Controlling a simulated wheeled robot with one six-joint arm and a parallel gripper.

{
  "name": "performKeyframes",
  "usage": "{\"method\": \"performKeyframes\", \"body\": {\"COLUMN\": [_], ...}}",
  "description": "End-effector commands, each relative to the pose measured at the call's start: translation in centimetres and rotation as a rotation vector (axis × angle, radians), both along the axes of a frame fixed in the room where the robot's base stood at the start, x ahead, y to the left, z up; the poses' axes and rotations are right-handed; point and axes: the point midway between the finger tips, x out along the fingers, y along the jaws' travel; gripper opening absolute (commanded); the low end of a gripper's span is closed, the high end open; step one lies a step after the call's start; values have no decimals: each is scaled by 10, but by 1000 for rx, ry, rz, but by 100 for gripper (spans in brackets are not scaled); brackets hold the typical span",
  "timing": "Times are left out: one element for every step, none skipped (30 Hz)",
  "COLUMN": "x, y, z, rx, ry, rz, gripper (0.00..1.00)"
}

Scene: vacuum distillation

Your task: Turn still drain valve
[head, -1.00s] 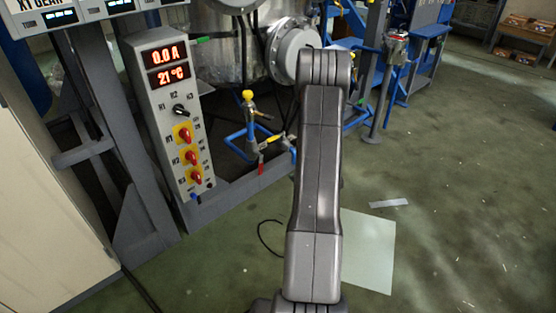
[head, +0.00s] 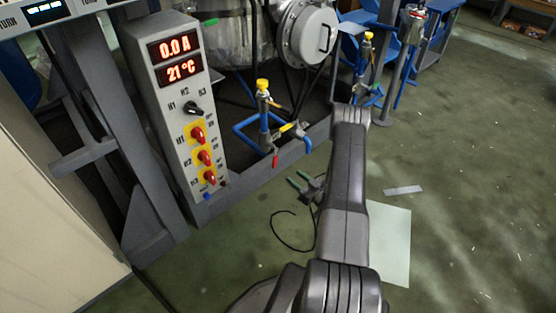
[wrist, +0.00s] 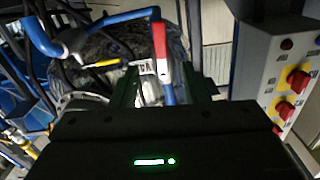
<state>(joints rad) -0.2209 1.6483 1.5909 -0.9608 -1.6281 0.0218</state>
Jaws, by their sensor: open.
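A valve with a red lever (head: 275,159) sits at the low front end of the blue piping under the metal still; its lever points down. A yellow lever (head: 290,127) is on the pipe just above it. I cannot tell from labels which is the drain valve. My gripper (head: 298,180) is open and empty, its green fingers just below and right of the red lever, apart from it. In the wrist view the red lever (wrist: 159,42) stands upright, ahead of the gap between my fingers (wrist: 162,88). The yellow lever (wrist: 108,63) shows to its left.
A grey control panel (head: 180,120) with red knobs stands left of the piping. The frame's grey base beam (head: 245,170) runs below the valves. A black cable (head: 285,240) and a pale sheet (head: 393,245) lie on the floor. The floor at right is mostly clear.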

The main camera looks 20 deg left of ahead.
Motion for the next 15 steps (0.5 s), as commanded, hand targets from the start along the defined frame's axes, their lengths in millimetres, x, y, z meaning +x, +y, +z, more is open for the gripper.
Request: {"method": "performKeyframes", "body": {"x": [2,4,7,9,11,15,17,20,24,26,28,31,33,35,38], "y": [8,13,20,26,31,39,45,52,59,66,71,78,83,88,94], "z": [-1,-1,-1,-2,-2,-2,-2,-2,-2,-2,-2,-2,-2,-2,-1], "rx": [0,1,2,0,0,0,1,1,1,0,1,0,-1,0,0], "ry": [-2,-2,-3,-4,-3,-3,-5,-5,-5,-4,-4,-3,-4,-3,-2], "rz": [5,5,5,6,5,6,4,6,4,5,4,4,4,3,2], "gripper": [42,42,42,42,42,42,42,42,42,42,42,42,42,42,42]}}
